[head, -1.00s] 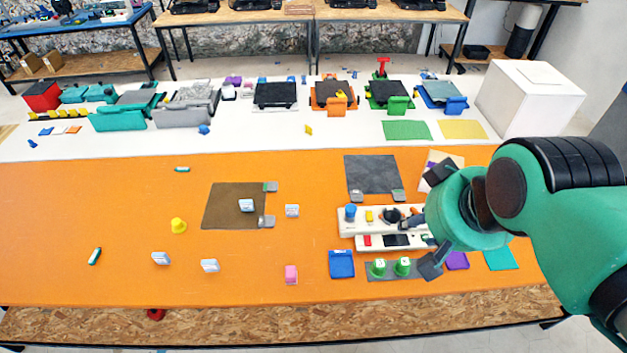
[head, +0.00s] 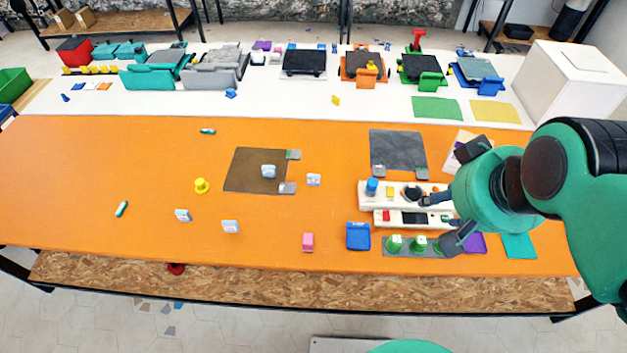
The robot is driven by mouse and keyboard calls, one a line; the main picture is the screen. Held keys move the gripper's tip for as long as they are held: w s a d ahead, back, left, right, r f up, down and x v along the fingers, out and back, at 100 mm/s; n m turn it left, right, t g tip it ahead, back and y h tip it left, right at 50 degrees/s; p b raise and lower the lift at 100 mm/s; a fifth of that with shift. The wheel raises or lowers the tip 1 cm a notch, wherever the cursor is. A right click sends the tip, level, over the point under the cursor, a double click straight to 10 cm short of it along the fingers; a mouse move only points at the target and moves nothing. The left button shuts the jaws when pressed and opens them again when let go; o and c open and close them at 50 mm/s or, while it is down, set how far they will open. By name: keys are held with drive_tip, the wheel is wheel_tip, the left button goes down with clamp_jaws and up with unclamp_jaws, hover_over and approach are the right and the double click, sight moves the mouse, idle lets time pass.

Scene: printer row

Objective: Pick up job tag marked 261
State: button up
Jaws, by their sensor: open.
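Several small white tags stand on the orange table, and their markings are too small to read, so I cannot tell which one is 261. One tag (head: 268,171) is on the brown mat (head: 240,180). Another tag (head: 313,180) is just right of that mat. Two more stand nearer the front edge, a left tag (head: 183,215) and a right tag (head: 231,226). My gripper (head: 450,222) is open at the right, over the white panel with coloured parts. It is well apart from all the tags, and its fingers partly hide the panel.
A blue tray (head: 358,236), green knobs (head: 395,243) and a pink block (head: 308,242) lie near the front edge. A yellow knob (head: 201,186) is at left. A grey mat (head: 398,150) lies behind the white panel (head: 375,203). Printers line the white strip behind.

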drive_tip(key=shift+w, duration=0.1)
drive_tip(key=n+g+p, duration=0.1)
drive_tip(key=n+g, duration=0.5)
drive_tip(key=n, duration=1.2)
hover_over(314, 180)
drive_tip(key=w, duration=0.2)
wheel_tip(314, 180, down, 32)
drive_tip(key=shift+s+r, duration=0.15)
drive_tip(key=shift+s, duration=0.05)
drive_tip(key=shift+f+b, duration=0.6)
drive_tip(key=shift+f, duration=3.7)
